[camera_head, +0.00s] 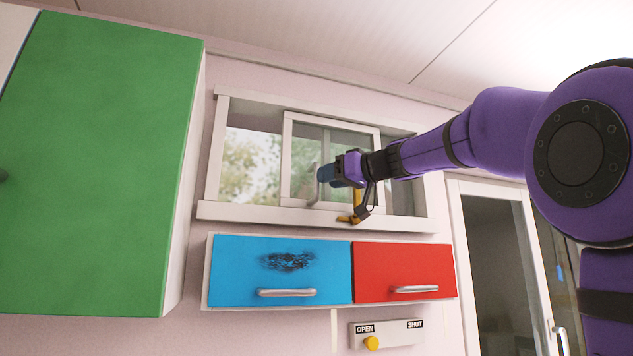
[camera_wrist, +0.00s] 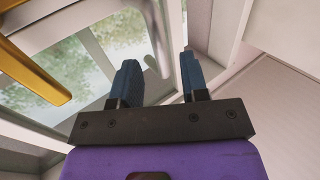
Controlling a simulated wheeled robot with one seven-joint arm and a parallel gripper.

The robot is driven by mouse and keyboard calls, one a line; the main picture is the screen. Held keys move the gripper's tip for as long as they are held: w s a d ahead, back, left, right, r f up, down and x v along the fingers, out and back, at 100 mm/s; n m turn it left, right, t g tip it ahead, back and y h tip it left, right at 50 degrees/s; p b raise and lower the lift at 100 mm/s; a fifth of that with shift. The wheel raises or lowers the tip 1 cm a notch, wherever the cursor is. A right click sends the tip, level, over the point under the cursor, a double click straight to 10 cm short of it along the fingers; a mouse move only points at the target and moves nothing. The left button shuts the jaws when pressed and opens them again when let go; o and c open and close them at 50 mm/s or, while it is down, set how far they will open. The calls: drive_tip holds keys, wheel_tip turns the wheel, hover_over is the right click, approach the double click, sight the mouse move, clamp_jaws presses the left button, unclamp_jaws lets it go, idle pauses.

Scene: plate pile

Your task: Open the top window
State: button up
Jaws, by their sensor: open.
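The top window (camera_head: 207,210) is set high in the wall in a white frame. A white-framed sliding sash (camera_head: 287,160) stands near its middle, with glass or openings on both sides. A pale handle (camera_head: 318,187) is upright on the sash; it also shows in the wrist view (camera_wrist: 158,35). My gripper (camera_head: 324,174) is at the sash, beside this handle. In the wrist view my gripper (camera_wrist: 158,68) has its two dark blue fingers apart, with the handle's end showing between and beyond them. I cannot tell whether either finger touches it.
A yellow bar (camera_head: 356,200) is close below my gripper, and a yellow bar (camera_wrist: 30,68) crosses the wrist view's left. Below the window are blue (camera_head: 235,270) and red (camera_head: 385,272) cabinet fronts. A green cabinet (camera_head: 95,160) stands left, a glazed door (camera_head: 500,270) right.

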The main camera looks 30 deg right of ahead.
drive_tip(key=shift+x, duration=2.25)
